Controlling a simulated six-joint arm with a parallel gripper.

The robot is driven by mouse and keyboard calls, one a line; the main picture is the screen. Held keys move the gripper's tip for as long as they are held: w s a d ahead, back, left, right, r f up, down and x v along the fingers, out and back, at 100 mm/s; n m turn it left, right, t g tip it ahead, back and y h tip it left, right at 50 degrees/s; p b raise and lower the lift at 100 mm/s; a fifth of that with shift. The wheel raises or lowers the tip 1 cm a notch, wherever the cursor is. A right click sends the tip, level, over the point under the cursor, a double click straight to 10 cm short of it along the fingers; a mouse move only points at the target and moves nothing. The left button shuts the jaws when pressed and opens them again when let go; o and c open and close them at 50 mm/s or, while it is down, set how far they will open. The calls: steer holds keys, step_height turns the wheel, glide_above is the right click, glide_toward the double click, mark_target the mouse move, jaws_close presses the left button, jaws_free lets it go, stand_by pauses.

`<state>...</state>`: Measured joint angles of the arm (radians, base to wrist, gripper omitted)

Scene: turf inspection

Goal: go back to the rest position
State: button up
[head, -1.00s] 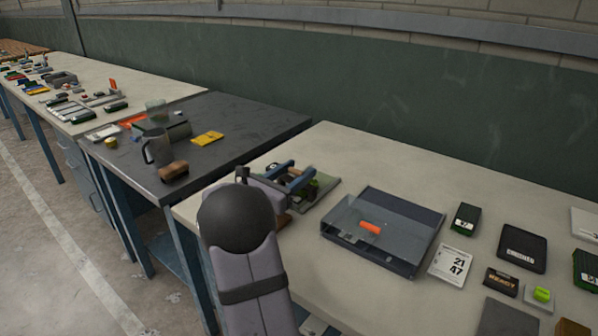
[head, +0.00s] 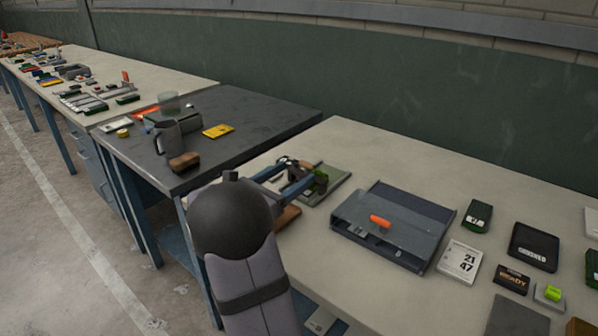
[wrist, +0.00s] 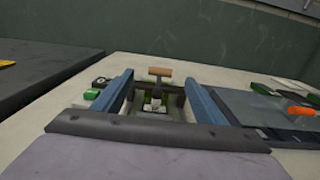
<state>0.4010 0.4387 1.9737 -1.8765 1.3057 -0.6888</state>
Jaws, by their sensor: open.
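My gripper (head: 296,173) is open, its two blue fingers apart, above the near left part of the pale bench. In the head view my dark round arm joint hides part of it. In the wrist view the gripper (wrist: 161,84) shows a small tool with a wooden handle (wrist: 159,72) between and beyond the fingers. I cannot tell whether the fingers touch anything, but nothing is visibly clamped. A green mat or tray (head: 337,192) lies by the fingertips in the head view.
A grey case with a clear cover (head: 430,225) and an orange handle (head: 380,221) lies right of the gripper. A number card (head: 460,261) and small boxes lie farther right. A wall stands behind.

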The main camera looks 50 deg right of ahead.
steer(key=shift+a, duration=0.55)
steer(key=shift+w+a+r+m+p, duration=0.2)
steer(key=shift+a+m+p, duration=0.1)
steer(key=shift+a+m, duration=0.15)
steer(key=a+m+y+p, duration=0.1)
steer(key=a+m, duration=0.1)
steer(key=a, duration=0.1)
steer(key=w+a+m+y+p, duration=0.1)
steer(key=a+m, duration=0.2)
steer(key=w+a+m+y+p, duration=0.1)
steer(key=a+m+p, duration=0.1)
steer(key=a+m, duration=0.1)
steer(key=shift+w+r+g+y, duration=0.2)
steer(key=shift+g+y, duration=0.1)
steer(key=shift+g, duration=0.1)
steer(key=a+f+m+y+p, duration=0.1)
steer(key=a+m+y+p, duration=0.15)
steer(key=a+m, duration=0.5)
steer(key=s+a+f+m+y+b, duration=0.1)
steer(key=s+a+f+y+b, duration=0.4)
steer(key=s+a+f, duration=0.45)
steer(key=s+a+f+y+b, duration=0.2)
steer(key=s+a+f+y, duration=0.5)
steer(key=a+f, duration=0.45)
step_height(320, 180, up, 21)
steer(key=p, duration=2.1)
steer(key=shift+a+r+m+t, duration=0.15)
steer(key=shift+a+m+t, duration=0.15)
steer(key=shift+t, duration=0.1)
